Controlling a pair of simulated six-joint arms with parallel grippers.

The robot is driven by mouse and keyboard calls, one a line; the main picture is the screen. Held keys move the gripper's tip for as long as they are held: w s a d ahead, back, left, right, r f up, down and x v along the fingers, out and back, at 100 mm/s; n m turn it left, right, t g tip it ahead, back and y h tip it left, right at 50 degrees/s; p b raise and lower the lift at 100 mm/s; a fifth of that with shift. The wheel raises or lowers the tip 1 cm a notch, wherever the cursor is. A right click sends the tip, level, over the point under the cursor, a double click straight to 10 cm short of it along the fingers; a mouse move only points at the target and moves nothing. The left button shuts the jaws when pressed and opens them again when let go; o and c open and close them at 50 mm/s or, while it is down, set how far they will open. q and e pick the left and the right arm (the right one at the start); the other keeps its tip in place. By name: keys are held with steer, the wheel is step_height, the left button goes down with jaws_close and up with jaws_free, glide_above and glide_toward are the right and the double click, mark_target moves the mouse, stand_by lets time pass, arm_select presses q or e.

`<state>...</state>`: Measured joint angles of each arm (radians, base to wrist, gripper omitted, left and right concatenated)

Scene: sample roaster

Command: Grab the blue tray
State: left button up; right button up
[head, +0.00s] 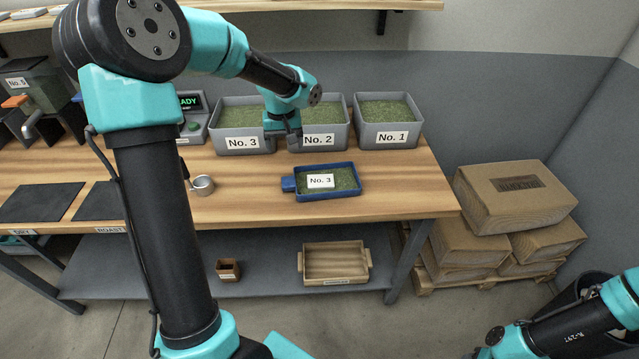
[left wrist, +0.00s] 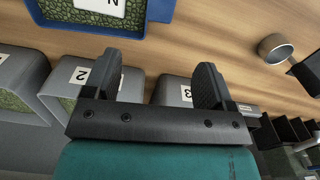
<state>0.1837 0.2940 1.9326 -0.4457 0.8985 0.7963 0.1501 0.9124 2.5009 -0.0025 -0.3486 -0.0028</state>
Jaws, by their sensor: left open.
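The blue tray (head: 328,197) lies on the wooden table in front of the No. 2 bin. It holds green beans, a white "No. 3" card lies on them, and a blue handle sticks out on its left. In the left wrist view the tray (left wrist: 95,29) is at the top left, partly cut off, with its handle (left wrist: 160,9) beside it. My left gripper (head: 283,139) is open and empty, above and behind the tray near the No. 3 and No. 2 bins. Its two fingers (left wrist: 166,72) are apart with nothing between them. My right gripper is out of view.
Grey bins No. 3 (head: 241,142), No. 2 (head: 343,139) and No. 1 (head: 392,138) stand behind the tray. A small metal cup (head: 203,186) is to its left. Table right of the tray is clear. A wooden crate (head: 336,264) sits on the lower shelf.

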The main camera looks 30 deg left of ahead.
arm_select(q)
glide_toward(288, 181)
steer(key=f, duration=0.5)
steer(key=shift+w+a, duration=0.1)
steer(key=shift+w, duration=0.15)
steer(key=shift+f, duration=0.15)
steer(key=shift+s+f, duration=0.2)
steer(key=shift+f, duration=2.25)
steer(key=shift+d, duration=0.2)
steer(key=shift+c, duration=0.4)
steer(key=c, duration=1.1)
steer(key=shift+r, duration=0.1)
